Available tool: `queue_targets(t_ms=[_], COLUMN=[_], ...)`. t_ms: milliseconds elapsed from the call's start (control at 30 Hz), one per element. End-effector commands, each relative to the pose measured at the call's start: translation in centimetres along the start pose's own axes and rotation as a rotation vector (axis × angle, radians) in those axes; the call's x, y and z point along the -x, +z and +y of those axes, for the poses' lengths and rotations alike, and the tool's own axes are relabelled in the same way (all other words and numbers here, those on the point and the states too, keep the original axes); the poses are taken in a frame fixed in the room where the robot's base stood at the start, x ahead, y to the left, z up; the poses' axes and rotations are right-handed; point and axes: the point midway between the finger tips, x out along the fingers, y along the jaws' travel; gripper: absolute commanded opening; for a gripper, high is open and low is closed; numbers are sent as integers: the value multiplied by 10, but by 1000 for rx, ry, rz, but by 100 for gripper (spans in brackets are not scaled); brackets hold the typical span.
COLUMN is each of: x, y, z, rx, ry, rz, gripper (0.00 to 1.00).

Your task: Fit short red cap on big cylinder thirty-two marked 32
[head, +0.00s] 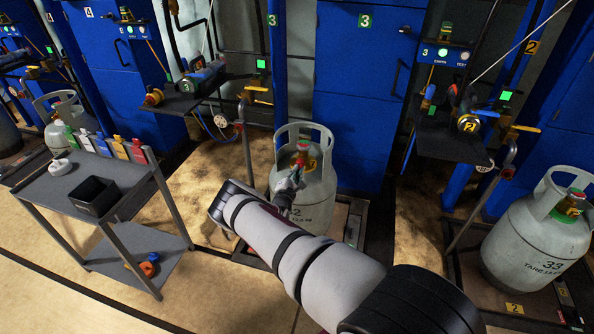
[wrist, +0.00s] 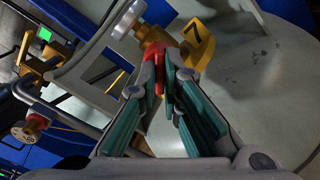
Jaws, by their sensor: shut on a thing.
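The big grey cylinder (head: 322,192) stands upright at the centre of the head view. My arm covers part of its marking, and only a "2" shows clearly. My gripper (head: 297,178) is inside the collar opening at the valve. In the wrist view my gripper (wrist: 170,75) is shut on the short red cap (wrist: 156,60). The cap is right by the brass valve (wrist: 150,35), beside a yellow tag (wrist: 198,42) marked 7. The fingers hide part of the cap, and I cannot tell whether it sits on the valve outlet.
A grey cart (head: 60,187) with a black bin (head: 95,196) and coloured pieces stands at the left. Cylinder 33 (head: 540,240) stands at the right. Black shelves (head: 455,137) with valves and pipes jut from blue cabinets behind. The floor at lower left is clear.

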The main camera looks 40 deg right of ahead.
Motion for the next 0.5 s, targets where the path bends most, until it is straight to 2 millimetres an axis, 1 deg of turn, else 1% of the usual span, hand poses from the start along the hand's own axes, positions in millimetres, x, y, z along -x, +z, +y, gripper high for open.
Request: queue_targets(t_ms=[133, 500], x=[0, 0], y=[0, 0], z=[0, 0], rx=[-45, -65], ry=[-1, -1], rz=[0, 0], gripper=[0, 0])
